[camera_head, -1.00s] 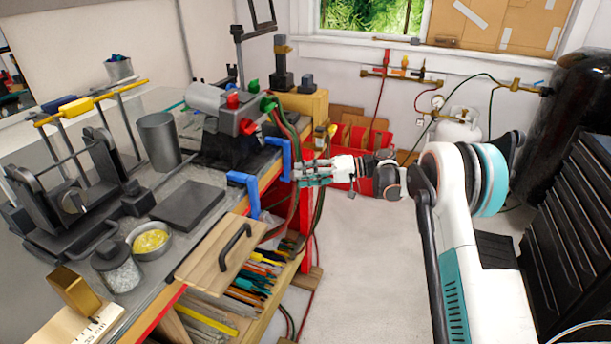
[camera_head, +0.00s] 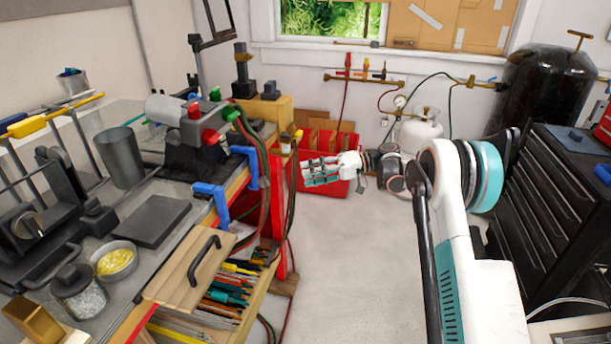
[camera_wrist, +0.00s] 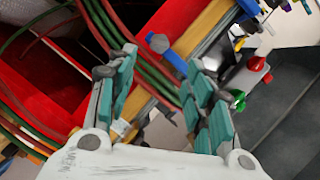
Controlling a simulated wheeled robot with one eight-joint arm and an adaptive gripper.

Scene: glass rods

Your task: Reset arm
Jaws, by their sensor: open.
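My gripper (camera_head: 322,172) is open and empty, held out in the air over the floor to the right of the workbench, in front of a red bin. In the wrist view, its two teal-padded fingers (camera_wrist: 160,95) stand apart with nothing between them. Behind them show green and red hoses (camera_wrist: 125,60) and the bench's edge. The glass rods lie in several colours in an open drawer (camera_head: 190,272) with a wooden front and black handle, below the bench top. The gripper is apart from the drawer and the bench.
The workbench holds a torch with red and green knobs (camera_head: 195,125), a metal cup (camera_head: 120,157), a dark plate (camera_head: 152,221) and a bowl of yellow bits (camera_head: 115,262). Blue clamps (camera_head: 212,197) sit on its edge. A black tool chest (camera_head: 555,210) stands right. The floor (camera_head: 350,270) between is clear.

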